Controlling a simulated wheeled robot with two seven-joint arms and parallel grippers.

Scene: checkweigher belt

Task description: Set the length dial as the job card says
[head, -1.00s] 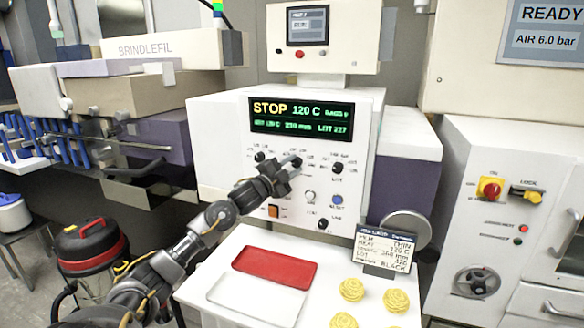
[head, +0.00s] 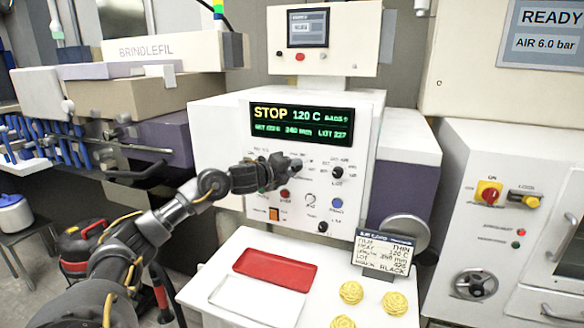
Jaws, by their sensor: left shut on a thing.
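My left gripper (head: 282,168) reaches in from the left and is shut on a dark dial (head: 296,164) on the white control panel; the gripper hides much of this dial and its label. The green display (head: 302,122) above shows STOP, 120 C, LOT 227 and a length that looks like 340 mm, too blurred to be sure. The job card (head: 384,254) stands on a dark holder at the panel's lower right; it reads THIN, 120 C, a length of about 360 mm and BLACK, in small print. My right gripper is not in view.
Other dark knobs (head: 337,172), a red button (head: 284,194), a blue button (head: 336,203) and an orange switch (head: 274,214) sit close to the gripper. Below are a red tray (head: 275,266) and several yellow coiled pieces (head: 351,292) on a white table.

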